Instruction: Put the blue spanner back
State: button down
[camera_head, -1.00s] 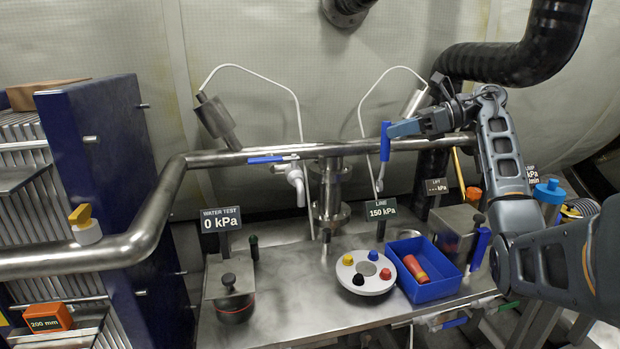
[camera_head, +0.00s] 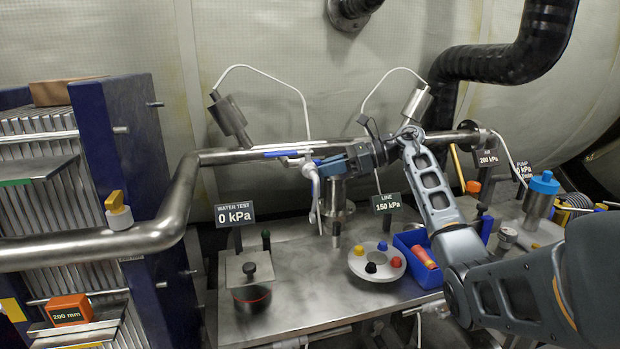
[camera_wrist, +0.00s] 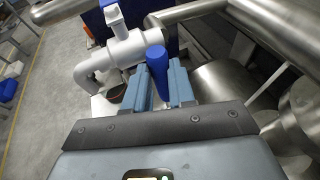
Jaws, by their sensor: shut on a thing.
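My gripper (camera_head: 326,167) is just below the steel pipe (camera_head: 235,156), reaching left beside a white valve fitting (camera_head: 311,178). In the wrist view, my gripper's fingers are shut on a blue rounded bar, which I take to be the blue spanner (camera_wrist: 157,66). A thin blue handle (camera_head: 288,153) lies along the pipe above the valve.
The steel bench (camera_head: 310,285) carries a lidded pot (camera_head: 252,293) by the WATER TEST sign (camera_head: 234,214), a round disc with coloured knobs (camera_head: 360,264) and a blue bin (camera_head: 432,276) with a red item. White hoses loop above the pipe.

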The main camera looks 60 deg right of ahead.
notch_tip(320, 180, down, 8)
jog(key=w+a+b, duration=0.2)
jog(key=shift+a+n+y, duration=0.15)
jog(key=shift+n+y, duration=0.15)
jog(key=shift+y, duration=0.1)
jog(key=shift+w+f, duration=0.1)
dwell(0.5)
jog(key=shift+f+b, duration=0.55)
jog(key=shift+b, duration=0.15)
jog(key=c, duration=0.9)
grip_release()
jog(key=shift+o, duration=0.2)
jog(key=b+v, duration=0.1)
jog(key=v, duration=0.7)
jog(key=shift+r, duration=0.15)
